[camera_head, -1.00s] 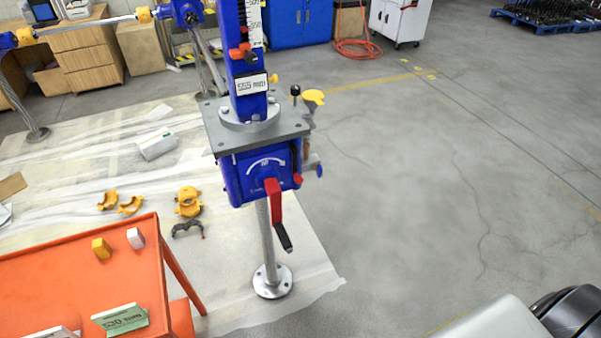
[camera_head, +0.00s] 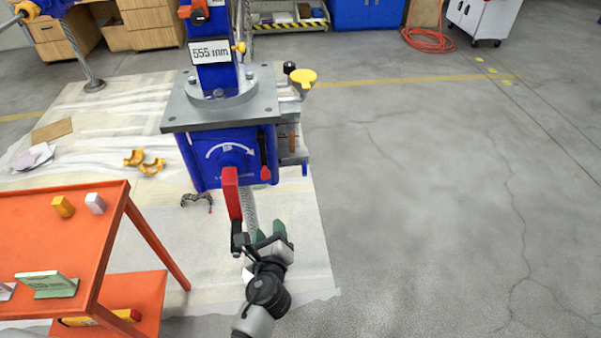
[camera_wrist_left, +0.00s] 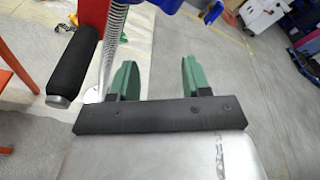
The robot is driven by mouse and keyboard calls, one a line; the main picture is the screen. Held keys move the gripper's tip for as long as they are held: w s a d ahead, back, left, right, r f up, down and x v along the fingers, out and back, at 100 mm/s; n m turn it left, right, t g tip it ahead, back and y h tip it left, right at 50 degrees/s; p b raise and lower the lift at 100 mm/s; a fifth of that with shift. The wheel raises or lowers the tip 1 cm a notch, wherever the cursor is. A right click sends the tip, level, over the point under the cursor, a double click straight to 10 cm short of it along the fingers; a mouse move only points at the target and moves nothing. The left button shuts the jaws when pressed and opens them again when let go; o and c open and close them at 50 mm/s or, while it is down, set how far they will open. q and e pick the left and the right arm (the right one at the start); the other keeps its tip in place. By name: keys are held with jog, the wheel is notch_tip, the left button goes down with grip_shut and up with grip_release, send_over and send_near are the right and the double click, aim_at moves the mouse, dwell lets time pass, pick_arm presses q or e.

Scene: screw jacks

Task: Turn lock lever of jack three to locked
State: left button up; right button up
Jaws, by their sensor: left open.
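The jack (camera_head: 228,160) has a blue box under a grey plate, with a 555 mm sign above. A black lever with a red end (camera_head: 265,172), probably the lock lever, hangs down at the right of its front face. A red crank (camera_head: 231,193) with a black handle hangs from the front. My left gripper (camera_head: 272,233) is open and empty, below the box and just right of the crank handle. In the left wrist view its green fingers (camera_wrist_left: 158,75) are apart, with the black handle (camera_wrist_left: 74,66) to their left. No jack number is readable.
A threaded screw (camera_wrist_left: 116,28) runs down close left of the fingers. A yellow knob (camera_head: 303,77) sticks out at the jack's right. An orange cart (camera_head: 60,236) stands at left. The floor to the right is clear.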

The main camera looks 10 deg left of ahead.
pick_arm(q)
jog(key=m+t+y, duration=0.1)
jog(key=m+t, duration=0.1)
send_near(265, 178)
jog(key=w, duration=0.1)
jog(key=x, duration=1)
jog(key=shift+w+a, duration=0.1)
grip_shut()
